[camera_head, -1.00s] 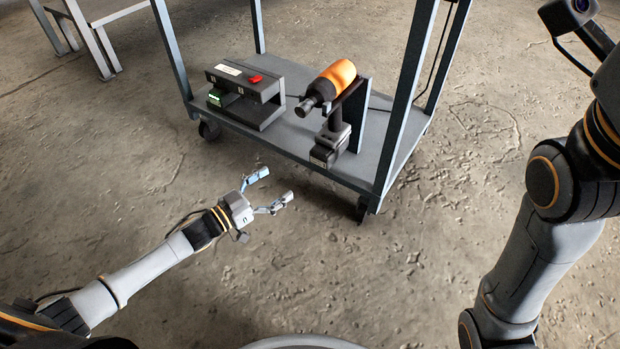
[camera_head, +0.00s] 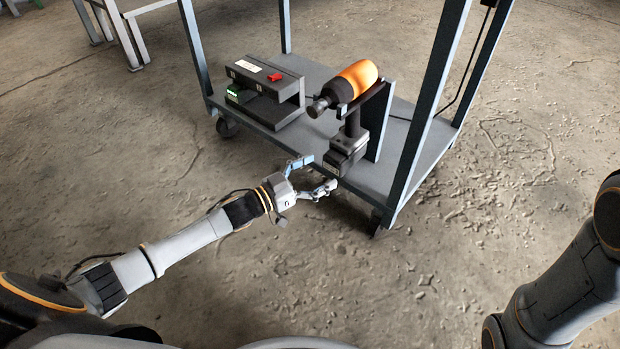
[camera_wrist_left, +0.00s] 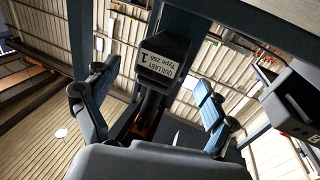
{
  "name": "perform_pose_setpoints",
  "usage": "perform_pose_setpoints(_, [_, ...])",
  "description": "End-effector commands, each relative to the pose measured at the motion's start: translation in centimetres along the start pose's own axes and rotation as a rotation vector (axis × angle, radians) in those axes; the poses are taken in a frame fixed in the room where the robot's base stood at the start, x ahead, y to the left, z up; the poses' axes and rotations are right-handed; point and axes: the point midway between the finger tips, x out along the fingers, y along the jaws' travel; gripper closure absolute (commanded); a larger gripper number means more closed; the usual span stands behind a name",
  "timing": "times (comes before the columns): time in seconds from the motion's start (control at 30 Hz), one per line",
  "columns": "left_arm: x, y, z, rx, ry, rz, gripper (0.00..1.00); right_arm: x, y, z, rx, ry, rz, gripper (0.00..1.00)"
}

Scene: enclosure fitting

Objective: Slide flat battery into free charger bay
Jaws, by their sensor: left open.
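The black charger (camera_head: 268,118) stands on the cart's lower shelf. A battery with a green light (camera_head: 236,92) sits at its left end, and the space to its right looks empty. A drill with an orange body (camera_head: 358,77) rests upright in a holder. The dark battery (camera_head: 345,160) is on the foot of its handle. My left gripper (camera_head: 320,174) is open just in front of this battery. In the left wrist view the battery's labelled end (camera_wrist_left: 160,62) shows between and beyond the open fingers (camera_wrist_left: 152,100), with no clear contact. My right gripper is out of view.
The cart shelf (camera_head: 415,150) has a raised front edge and upright posts (camera_head: 430,95) at its corners. The drill holder's plate (camera_head: 380,120) stands right behind the drill. A red piece (camera_head: 275,76) is on the charger's top. The floor in front is clear.

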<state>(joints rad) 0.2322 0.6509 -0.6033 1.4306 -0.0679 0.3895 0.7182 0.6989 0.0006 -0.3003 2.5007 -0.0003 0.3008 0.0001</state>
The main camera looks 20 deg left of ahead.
Motion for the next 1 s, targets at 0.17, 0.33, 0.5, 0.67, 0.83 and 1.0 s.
perform_pose_setpoints(0.17, [1.5, 0.0, 0.0, -0.001, 0.001, -0.001, 0.15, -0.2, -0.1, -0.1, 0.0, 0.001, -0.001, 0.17])
perform_pose_setpoints(0.33, [2.9, 0.0, 0.0, -0.001, 0.001, 0.001, 0.15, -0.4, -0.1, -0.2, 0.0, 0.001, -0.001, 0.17])
perform_pose_setpoints(0.5, [4.0, 0.0, 0.1, -0.001, 0.0, -0.001, 0.15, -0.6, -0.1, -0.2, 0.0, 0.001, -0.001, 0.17])
perform_pose_setpoints(0.67, [4.8, 0.0, 0.1, -0.001, -0.001, 0.0, 0.15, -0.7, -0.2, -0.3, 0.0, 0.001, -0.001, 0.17])
perform_pose_setpoints(0.83, [5.1, 0.0, 0.1, 0.0, -0.001, -0.001, 0.15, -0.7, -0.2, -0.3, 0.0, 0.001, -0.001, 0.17])
perform_pose_setpoints(1.0, [5.2, 0.0, 0.0, 0.0, -0.001, -0.001, 0.15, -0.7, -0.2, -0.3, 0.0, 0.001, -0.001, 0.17])
